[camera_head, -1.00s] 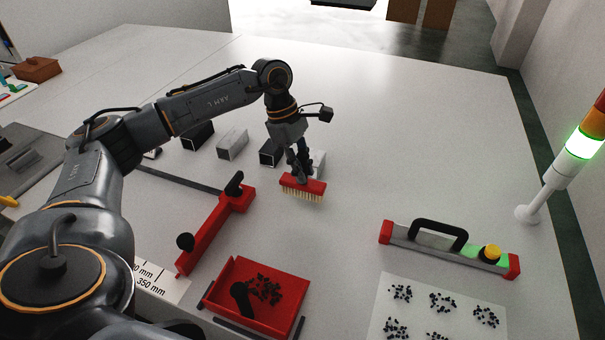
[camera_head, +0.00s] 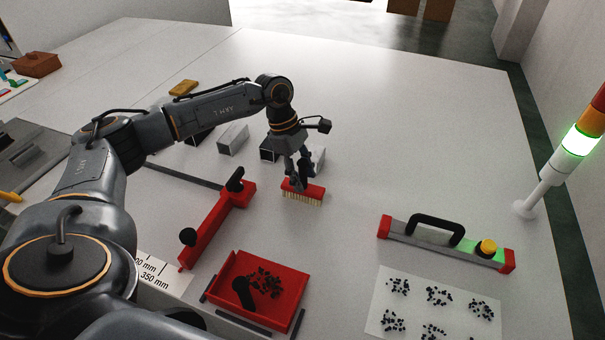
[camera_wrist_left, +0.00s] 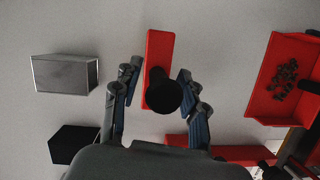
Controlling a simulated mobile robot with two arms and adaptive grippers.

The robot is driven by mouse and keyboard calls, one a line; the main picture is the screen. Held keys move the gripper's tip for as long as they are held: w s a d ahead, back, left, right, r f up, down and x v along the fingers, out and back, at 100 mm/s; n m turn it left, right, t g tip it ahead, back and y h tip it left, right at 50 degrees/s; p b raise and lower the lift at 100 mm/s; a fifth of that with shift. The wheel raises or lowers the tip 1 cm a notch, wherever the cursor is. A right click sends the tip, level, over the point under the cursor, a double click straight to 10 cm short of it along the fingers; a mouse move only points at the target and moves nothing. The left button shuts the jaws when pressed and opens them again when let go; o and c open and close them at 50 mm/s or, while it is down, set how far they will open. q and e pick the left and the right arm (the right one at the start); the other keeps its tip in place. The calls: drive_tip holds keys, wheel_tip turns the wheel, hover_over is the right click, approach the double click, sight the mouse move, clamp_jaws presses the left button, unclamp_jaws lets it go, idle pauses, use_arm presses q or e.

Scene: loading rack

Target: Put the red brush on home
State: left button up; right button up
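The red brush (camera_head: 304,190) has pale bristles pointing down and appears to stand on the white table. In the left wrist view the brush (camera_wrist_left: 159,48) is a long red block with a round black knob (camera_wrist_left: 163,93) on top. My left gripper (camera_head: 300,184) is directly over it. In the left wrist view my left gripper (camera_wrist_left: 158,80) is open, with one finger on each side of the knob. A gap shows on the left; the right finger is very close to the knob. No spot marked as home can be made out. My right gripper is not in view.
A red tray (camera_head: 222,290) with black bits, a red bar with black knobs (camera_head: 212,225) and several metal blocks (camera_head: 232,139) are near the brush. A handled level-like tool (camera_head: 445,246), a sheet with black bits (camera_head: 410,308) and a signal lamp (camera_head: 553,178) stand right.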

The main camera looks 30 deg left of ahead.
use_arm(q)
drive_tip(key=shift+r, duration=0.2)
drive_tip(key=shift+w+a+r, duration=0.1)
drive_tip(key=shift+a+r, duration=0.05)
drive_tip(key=shift+r, duration=0.15)
drive_tip(key=b+v, duration=0.3)
drive_tip(key=v, duration=0.8)
drive_tip(key=shift+r, duration=0.15)
